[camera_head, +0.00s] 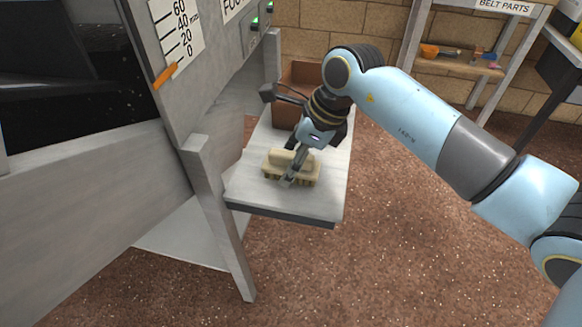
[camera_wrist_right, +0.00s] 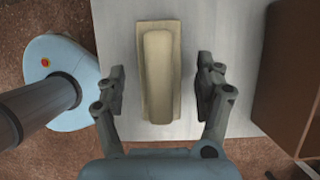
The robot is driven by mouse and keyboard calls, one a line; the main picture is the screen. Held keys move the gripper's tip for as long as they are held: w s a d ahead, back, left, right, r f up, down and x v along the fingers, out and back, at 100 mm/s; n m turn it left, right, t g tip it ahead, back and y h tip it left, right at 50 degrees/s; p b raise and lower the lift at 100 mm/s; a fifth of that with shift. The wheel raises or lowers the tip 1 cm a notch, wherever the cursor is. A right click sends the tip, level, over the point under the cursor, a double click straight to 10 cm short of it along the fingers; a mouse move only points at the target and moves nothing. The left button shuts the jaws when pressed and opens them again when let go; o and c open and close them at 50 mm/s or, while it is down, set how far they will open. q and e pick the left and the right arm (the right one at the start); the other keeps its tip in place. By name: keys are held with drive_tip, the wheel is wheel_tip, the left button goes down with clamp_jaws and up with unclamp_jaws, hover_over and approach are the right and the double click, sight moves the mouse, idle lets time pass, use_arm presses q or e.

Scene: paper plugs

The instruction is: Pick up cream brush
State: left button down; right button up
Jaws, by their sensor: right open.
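The cream brush (camera_head: 307,165) lies on the pale side table (camera_head: 262,200), its block and handle up and its bristles down. In the right wrist view the brush (camera_wrist_right: 157,70) stands lengthwise between the two open fingers of my right gripper (camera_wrist_right: 160,90), with a gap on each side. In the head view my right gripper (camera_head: 292,165) is down at the brush and covers part of it. I cannot tell how far the fingertips are above the table. My left gripper is in neither view.
A brown box (camera_head: 300,82) stands at the back of the table, close behind the gripper; it is on the right in the right wrist view (camera_wrist_right: 291,75). A grey machine wall with a scale (camera_head: 180,35) rises at the left. A shelf (camera_head: 455,65) with small parts stands at the back right.

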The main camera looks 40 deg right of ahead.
sight(287, 153)
drive_tip(key=shift+w+a+f, duration=0.15)
drive_tip(key=shift+w+f, duration=0.05)
drive_tip(key=shift+f, duration=0.3)
drive_tip(key=c, duration=1.4)
drive_tip(key=shift+r, duration=0.15)
wheel_tip(287, 153, up, 4)
drive_tip(key=shift+r+p, duration=0.1)
drive_tip(key=shift+p, duration=0.3)
drive_tip(key=s+d+r+p, duration=0.2)
drive_tip(key=s+d+r, duration=0.4)
drive_tip(key=s+d, duration=0.2)
drive_tip(key=shift+d+r, duration=0.2)
drive_tip(key=shift+r, duration=0.1)
drive_tip(key=shift+s, duration=0.1)
